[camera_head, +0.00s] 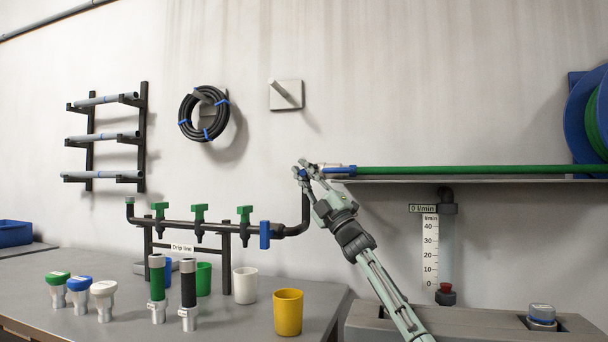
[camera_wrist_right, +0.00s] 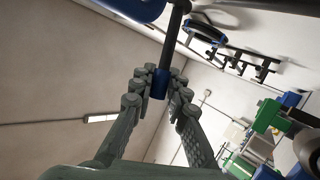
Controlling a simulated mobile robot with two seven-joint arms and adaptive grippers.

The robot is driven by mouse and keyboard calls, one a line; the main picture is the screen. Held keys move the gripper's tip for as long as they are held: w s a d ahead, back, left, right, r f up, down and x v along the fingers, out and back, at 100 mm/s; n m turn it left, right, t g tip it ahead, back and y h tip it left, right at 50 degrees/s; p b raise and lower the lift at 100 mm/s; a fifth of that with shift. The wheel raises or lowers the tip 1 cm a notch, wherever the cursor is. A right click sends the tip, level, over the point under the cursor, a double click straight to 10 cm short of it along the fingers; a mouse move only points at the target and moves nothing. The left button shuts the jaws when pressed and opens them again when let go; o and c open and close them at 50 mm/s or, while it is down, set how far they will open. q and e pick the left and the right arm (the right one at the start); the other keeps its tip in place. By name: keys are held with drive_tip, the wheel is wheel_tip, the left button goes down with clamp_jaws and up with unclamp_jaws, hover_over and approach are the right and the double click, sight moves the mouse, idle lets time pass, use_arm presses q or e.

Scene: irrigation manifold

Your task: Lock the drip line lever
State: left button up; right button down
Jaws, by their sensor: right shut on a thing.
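The drip line is a black pipe (camera_head: 185,225) with green-handled valves (camera_head: 199,214) and a "Drip line" label (camera_head: 182,248). Its right end rises to my right gripper (camera_head: 304,171). In the right wrist view, my right gripper (camera_wrist_right: 159,84) is shut on the blue end (camera_wrist_right: 160,86) of a thin black lever (camera_wrist_right: 175,35). The lever runs up toward a large blue part cut off by the top edge. In the head view the fingers mostly hide the lever. My left gripper is not in view.
A green hose (camera_head: 460,169) with a blue end fitting (camera_head: 338,169) lies along a wall shelf (camera_head: 480,180), just right of my gripper. A yellow cup (camera_head: 288,312), a white cup (camera_head: 245,285) and several fittings stand on the bench below. A blue block (camera_head: 265,235) is on the pipe.

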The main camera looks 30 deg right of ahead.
drive_tip(key=shift+w+f, duration=0.1)
drive_tip(key=shift+f, duration=0.25)
drive_tip(key=c, duration=1.5)
unclamp_jaws()
drive_tip(key=shift+r, duration=0.1)
drive_tip(key=s+d, duration=0.1)
drive_tip(key=s, duration=0.3)
drive_tip(key=s+d, duration=0.1)
drive_tip(key=s, duration=0.3)
drive_tip(key=s+d+f, duration=0.1)
drive_tip(key=s, duration=0.3)
drive_tip(key=shift+s+d, duration=0.2)
drive_tip(key=shift+s, duration=0.05)
